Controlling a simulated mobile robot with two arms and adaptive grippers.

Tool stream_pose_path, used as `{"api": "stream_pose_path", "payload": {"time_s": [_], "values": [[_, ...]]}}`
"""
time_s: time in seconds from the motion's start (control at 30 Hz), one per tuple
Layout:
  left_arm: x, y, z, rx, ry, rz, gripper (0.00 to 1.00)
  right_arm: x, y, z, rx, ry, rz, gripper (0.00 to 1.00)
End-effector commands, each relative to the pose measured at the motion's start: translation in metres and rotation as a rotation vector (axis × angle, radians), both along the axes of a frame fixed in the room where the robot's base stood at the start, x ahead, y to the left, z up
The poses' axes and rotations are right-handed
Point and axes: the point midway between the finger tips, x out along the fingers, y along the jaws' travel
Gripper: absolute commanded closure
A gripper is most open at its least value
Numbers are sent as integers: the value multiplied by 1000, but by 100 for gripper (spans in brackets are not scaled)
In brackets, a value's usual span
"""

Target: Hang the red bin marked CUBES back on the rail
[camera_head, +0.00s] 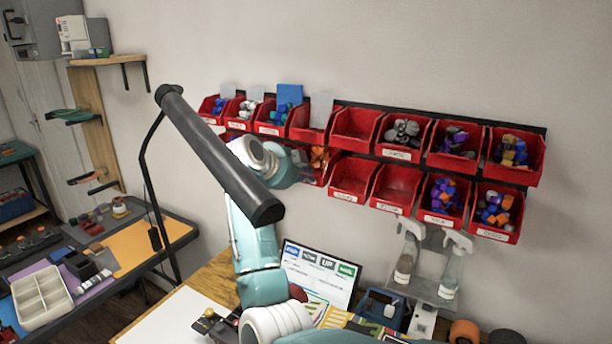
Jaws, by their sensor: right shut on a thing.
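My right arm rises from the bottom of the view to the wall bins. My right gripper (301,156) is mostly hidden by its own wrist and the black lamp bar. It is shut, at a red bin with orange pieces (318,158) in the lower row; the grip itself is hidden. I cannot read a CUBES label on that bin or tell whether it is seated on the rail. The dark rail (440,115) runs along the wall behind two rows of red bins. My left gripper is not in view.
A black lamp bar (215,150) crosses in front of my wrist. Empty red bins (355,128) and filled ones (513,155) hang to the right. Spray bottles (455,265), a screen (315,275) and a blue holder (380,307) stand below.

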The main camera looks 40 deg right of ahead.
Motion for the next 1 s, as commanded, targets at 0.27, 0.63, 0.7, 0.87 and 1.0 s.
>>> {"api": "stream_pose_path", "payload": {"time_s": [0.27,0.63,0.7,0.87,1.0], "values": [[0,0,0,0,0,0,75,0,0,0,-1,0,0,100],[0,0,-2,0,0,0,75,0,0,-4,-1,-1,0,100],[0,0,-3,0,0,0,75,0,0,-6,-1,-1,0,100],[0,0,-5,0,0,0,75,0,-1,-10,-1,-1,0,100],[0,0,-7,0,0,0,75,0,-1,-14,0,-1,0,100]]}}
